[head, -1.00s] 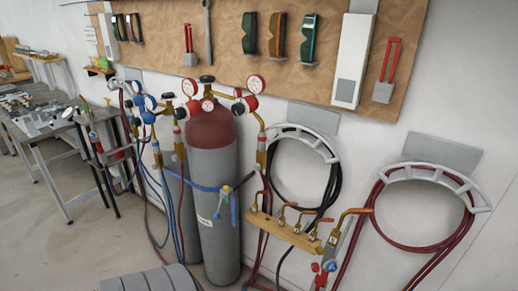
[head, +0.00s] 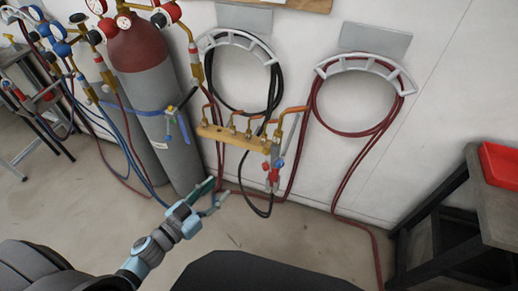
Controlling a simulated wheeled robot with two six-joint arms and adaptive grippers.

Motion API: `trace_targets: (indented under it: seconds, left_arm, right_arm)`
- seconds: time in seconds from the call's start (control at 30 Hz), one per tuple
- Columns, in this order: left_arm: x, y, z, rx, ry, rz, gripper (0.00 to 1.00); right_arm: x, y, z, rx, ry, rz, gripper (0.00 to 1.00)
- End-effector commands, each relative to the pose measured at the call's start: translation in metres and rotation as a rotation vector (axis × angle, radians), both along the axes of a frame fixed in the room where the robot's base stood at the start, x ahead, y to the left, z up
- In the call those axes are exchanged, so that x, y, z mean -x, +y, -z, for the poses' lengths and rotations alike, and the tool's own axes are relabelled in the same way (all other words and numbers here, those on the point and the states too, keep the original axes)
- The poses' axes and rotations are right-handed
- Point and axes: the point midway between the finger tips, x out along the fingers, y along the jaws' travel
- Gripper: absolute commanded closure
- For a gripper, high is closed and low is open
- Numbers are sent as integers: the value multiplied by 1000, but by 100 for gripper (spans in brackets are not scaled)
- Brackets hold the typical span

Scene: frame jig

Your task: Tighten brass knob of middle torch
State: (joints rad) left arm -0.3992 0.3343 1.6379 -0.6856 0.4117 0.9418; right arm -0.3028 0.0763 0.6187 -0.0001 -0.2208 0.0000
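A brass-coloured rack (head: 235,137) is on the wall right of the grey cylinder, with several copper torch tips standing along it. A torch body (head: 275,160) with a red and a blue knob hangs at its right end. Another torch-like fitting (head: 170,118) with blue and yellow-green parts is at the cylinder's front. I cannot make out which torch is the middle one, nor its brass knob. My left gripper (head: 215,196) is open and empty, its fingers below and left of the rack, apart from it. My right gripper is not in view.
A grey cylinder with a red top (head: 140,45) stands at left, with gauges and hoses. A black hose (head: 240,98) and a red hose (head: 345,130) hang on wall hooks; red hose runs along the floor. A dark table (head: 488,205) with a red tray (head: 502,162) is at right.

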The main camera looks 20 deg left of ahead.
Motion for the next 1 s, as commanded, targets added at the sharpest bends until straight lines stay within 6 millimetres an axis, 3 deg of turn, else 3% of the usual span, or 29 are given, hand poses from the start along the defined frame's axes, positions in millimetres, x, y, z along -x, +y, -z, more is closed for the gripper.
trace_targets:
  seconds: [0.03, 0.07, 0.17, 0.27, 0.6, 0.8, 1.0]
  left_arm:
    - [1, -13, -28, 14, -48, 60, 61]
    - [2, -20, -40, 23, -69, 92, 61]
    - [-2, -33, -56, 37, -99, 137, 61]
    - [-18, -42, -57, 38, -101, 135, 61]
    - [-101, -87, -54, 39, -98, 133, 61]
    - [-121, -98, -52, 38, -96, 132, 61]
    - [-123, -99, -52, 37, -95, 132, 61]
  right_arm:
    - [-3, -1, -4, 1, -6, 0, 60]
    - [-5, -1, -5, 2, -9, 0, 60]
    - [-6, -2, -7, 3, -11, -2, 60]
    - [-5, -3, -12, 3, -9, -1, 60]
    - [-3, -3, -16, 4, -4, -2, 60]
    - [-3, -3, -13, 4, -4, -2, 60]
    - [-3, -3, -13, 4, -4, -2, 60]
